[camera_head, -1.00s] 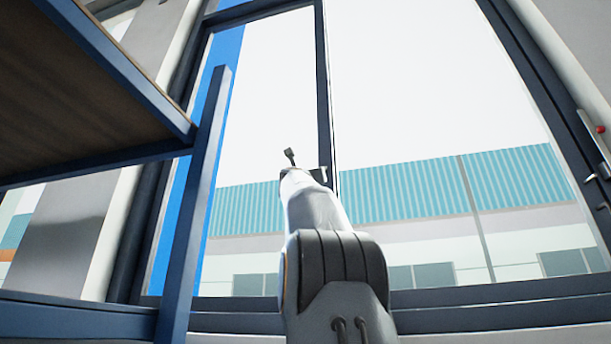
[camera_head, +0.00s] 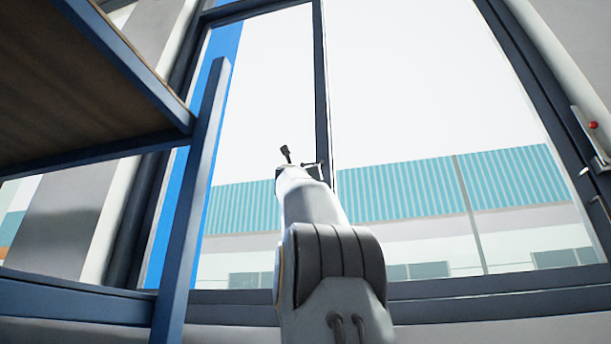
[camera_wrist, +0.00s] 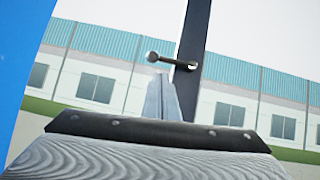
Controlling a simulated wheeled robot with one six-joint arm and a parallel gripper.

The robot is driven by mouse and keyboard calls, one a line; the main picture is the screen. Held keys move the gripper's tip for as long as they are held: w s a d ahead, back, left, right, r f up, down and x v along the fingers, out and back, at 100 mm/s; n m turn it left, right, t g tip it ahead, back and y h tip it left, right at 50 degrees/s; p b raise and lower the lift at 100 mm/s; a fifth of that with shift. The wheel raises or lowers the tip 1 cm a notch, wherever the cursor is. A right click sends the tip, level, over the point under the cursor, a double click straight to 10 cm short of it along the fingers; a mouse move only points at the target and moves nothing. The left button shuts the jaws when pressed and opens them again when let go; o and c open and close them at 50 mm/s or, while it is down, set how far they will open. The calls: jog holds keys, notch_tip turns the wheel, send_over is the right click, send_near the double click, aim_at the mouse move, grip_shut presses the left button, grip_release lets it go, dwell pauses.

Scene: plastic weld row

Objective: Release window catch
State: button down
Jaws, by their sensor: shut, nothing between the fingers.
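The window catch (camera_wrist: 175,61) looks like a short dark bar with a round knob at its left end, set on the dark window upright (camera_wrist: 193,30). In the wrist view my gripper (camera_wrist: 161,78) is shut and empty, its pale fingers together just below the bar. A small gap shows between tips and bar, though depth is hard to judge. In the head view my gripper end is mostly hidden behind my forearm, beside the upright (camera_head: 321,90). A thin bar there, probably the catch (camera_head: 312,163), is partly hidden by my arm.
A blue-framed shelf (camera_head: 100,155) with a blue post (camera_head: 190,200) stands close on the left. A latch fitting with a red button (camera_head: 593,125) is on the frame at the far right. Beyond the glass is a building (camera_head: 450,190) with a teal roof.

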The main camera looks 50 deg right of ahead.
jog(key=w+f+b+v, duration=0.1)
jog(key=b+v, duration=0.7)
jog(key=v, duration=0.3)
jog(key=shift+s+f, duration=0.15)
dwell(0.4)
